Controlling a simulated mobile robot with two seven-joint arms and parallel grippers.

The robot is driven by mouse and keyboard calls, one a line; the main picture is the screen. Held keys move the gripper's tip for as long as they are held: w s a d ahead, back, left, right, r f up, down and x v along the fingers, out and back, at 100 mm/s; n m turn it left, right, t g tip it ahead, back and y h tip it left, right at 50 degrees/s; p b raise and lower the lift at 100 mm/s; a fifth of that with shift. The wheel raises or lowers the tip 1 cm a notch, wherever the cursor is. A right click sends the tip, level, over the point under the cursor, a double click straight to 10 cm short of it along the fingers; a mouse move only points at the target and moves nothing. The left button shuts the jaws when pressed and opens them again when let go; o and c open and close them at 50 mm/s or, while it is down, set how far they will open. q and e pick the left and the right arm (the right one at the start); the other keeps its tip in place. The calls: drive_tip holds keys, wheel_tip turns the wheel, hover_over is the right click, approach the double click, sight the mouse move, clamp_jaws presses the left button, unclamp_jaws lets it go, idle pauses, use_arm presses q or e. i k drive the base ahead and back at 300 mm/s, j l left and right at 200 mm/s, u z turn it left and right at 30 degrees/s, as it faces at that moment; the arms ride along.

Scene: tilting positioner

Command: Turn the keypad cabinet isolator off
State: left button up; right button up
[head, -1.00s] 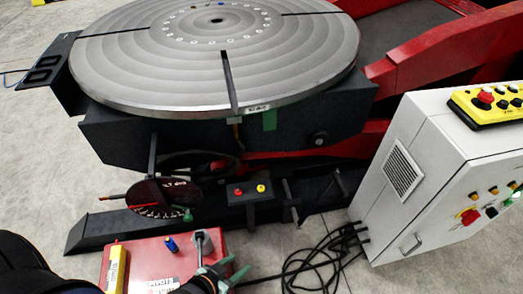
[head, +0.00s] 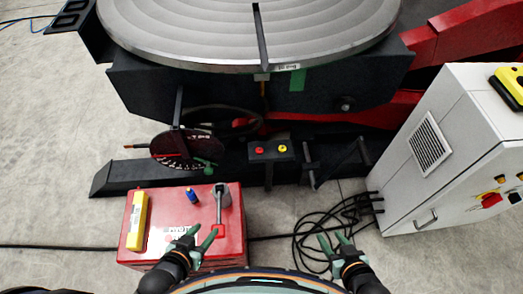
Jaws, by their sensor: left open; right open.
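The light grey cabinet (head: 463,125) stands at the right, with its front panel turned partly away from me and cut by the frame edge. Its isolator, a red knob on a yellow plate (head: 491,200), is on that panel near the right edge. The knob's exact position is too small to read. A yellow keypad box (head: 508,88) lies on the cabinet top, cut by the edge. My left gripper (head: 196,238) is open and empty over the front of the red box. My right gripper (head: 335,241) is open and empty over floor and cables, well left of the isolator.
The red box (head: 132,246) carries a yellow bar, a blue item and a grey-handled tool. Black cables (head: 330,220) coil on the floor beside the cabinet. The round positioner table (head: 200,35) and its dark base fill the back. Floor at the left is clear.

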sight(492, 198)
drive_tip(key=z, duration=1.95)
drive_tip(key=i+l, duration=0.35)
drive_tip(key=i, duration=0.2)
drive_tip(key=i+l, duration=0.3)
drive_tip(key=i, duration=0.2)
